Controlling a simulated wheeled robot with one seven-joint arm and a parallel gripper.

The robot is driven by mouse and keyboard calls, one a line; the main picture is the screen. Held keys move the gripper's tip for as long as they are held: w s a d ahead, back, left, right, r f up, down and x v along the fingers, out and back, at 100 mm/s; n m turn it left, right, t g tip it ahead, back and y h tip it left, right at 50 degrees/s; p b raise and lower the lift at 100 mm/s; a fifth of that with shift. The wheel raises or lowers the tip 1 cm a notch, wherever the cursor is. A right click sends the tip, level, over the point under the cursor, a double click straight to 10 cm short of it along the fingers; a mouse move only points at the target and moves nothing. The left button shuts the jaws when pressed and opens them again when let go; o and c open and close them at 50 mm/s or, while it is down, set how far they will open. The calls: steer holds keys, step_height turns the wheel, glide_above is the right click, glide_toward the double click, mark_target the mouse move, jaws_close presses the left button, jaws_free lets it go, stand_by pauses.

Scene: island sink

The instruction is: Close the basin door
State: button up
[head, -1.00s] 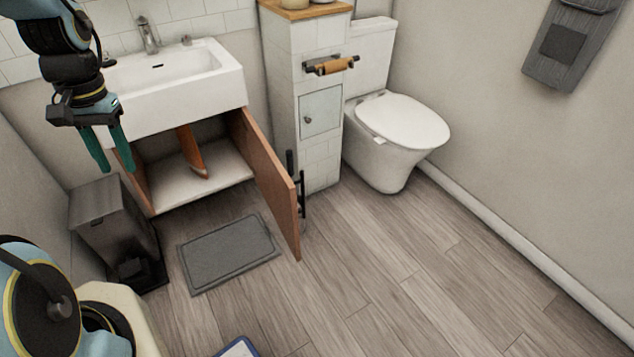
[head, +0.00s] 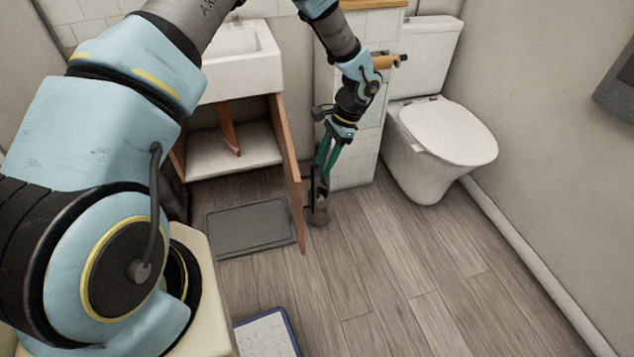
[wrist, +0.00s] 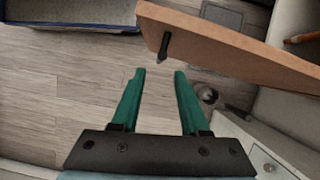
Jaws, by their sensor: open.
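The basin door (head: 288,165) is a brown wooden panel standing wide open under the white basin (head: 240,62), swung out from the cabinet's right side. In the wrist view the door (wrist: 235,48) crosses the upper right, with a short black handle (wrist: 164,46) on the face toward me. My gripper (head: 320,172) is just right of the door, on its outer side, pointing down. It also shows in the wrist view (wrist: 160,73), with green fingers spread and nothing between them. The fingertips are near the handle and appear apart from it.
A dark cylindrical holder (head: 318,212) stands on the floor right of the door. The tiled partition (head: 352,165) and toilet (head: 440,145) are farther right. A grey mat (head: 248,225) lies before the cabinet (head: 235,152). Open floor (head: 400,270) extends front right.

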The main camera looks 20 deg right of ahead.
steer(key=p+x, duration=0.1)
steer(key=x, duration=0.7)
steer(key=shift+a+f+p, duration=0.15)
steer(key=shift+a+p, duration=0.05)
steer(key=shift+p, duration=0.1)
jaws_close()
stand_by(1.0)
